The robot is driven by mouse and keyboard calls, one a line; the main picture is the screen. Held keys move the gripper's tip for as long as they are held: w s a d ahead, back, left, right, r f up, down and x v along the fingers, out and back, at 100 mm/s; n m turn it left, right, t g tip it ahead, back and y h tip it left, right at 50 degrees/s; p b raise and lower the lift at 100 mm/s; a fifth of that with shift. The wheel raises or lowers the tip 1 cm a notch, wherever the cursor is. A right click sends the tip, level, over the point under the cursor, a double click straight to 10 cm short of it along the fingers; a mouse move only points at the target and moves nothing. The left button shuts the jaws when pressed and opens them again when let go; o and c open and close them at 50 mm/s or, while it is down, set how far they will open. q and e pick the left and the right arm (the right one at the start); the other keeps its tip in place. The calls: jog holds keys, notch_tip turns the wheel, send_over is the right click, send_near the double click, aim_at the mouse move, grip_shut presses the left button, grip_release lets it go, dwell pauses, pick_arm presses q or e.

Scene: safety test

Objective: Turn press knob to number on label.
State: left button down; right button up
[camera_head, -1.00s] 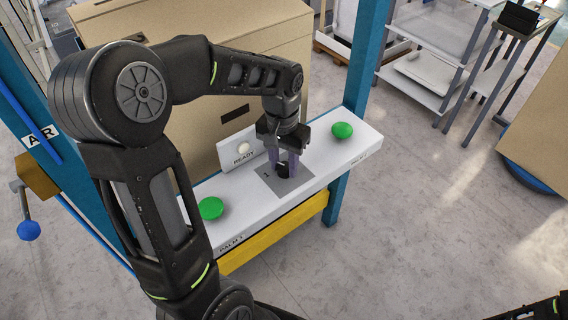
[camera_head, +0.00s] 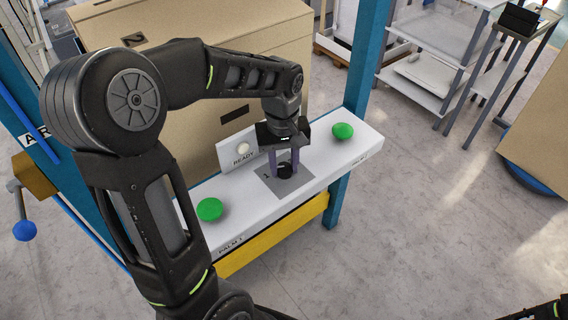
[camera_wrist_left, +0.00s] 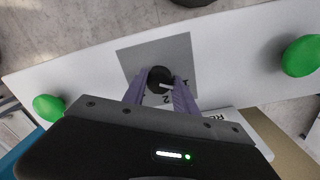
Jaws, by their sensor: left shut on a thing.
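The black press knob (camera_wrist_left: 158,80) sits on a grey square plate (camera_wrist_left: 140,52) in the middle of the white panel. My left gripper (camera_head: 284,168) points down over the plate. Its two purple fingers are shut on the knob, one on each side, also in the left wrist view (camera_wrist_left: 160,84). A pale pointer mark on the knob points to the right in that view, near a printed digit that looks like 1. A 2 (camera_wrist_left: 166,99) is printed below the knob. The fingers hide other markings.
Green palm buttons stand at the panel's left (camera_head: 210,209) and right (camera_head: 343,131). A READY sign (camera_head: 240,156) with a white lamp stands behind the plate, close to the gripper. A large cardboard-coloured box (camera_head: 200,125) and a blue post (camera_head: 362,60) are near.

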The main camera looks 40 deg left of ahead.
aim_at(283, 166)
dwell(0.4)
pick_arm(q)
jog(key=c, duration=1)
grip_release()
jog(key=shift+o, duration=0.2)
notch_tip(283, 166, up, 8)
jog(key=shift+s+f, duration=0.1)
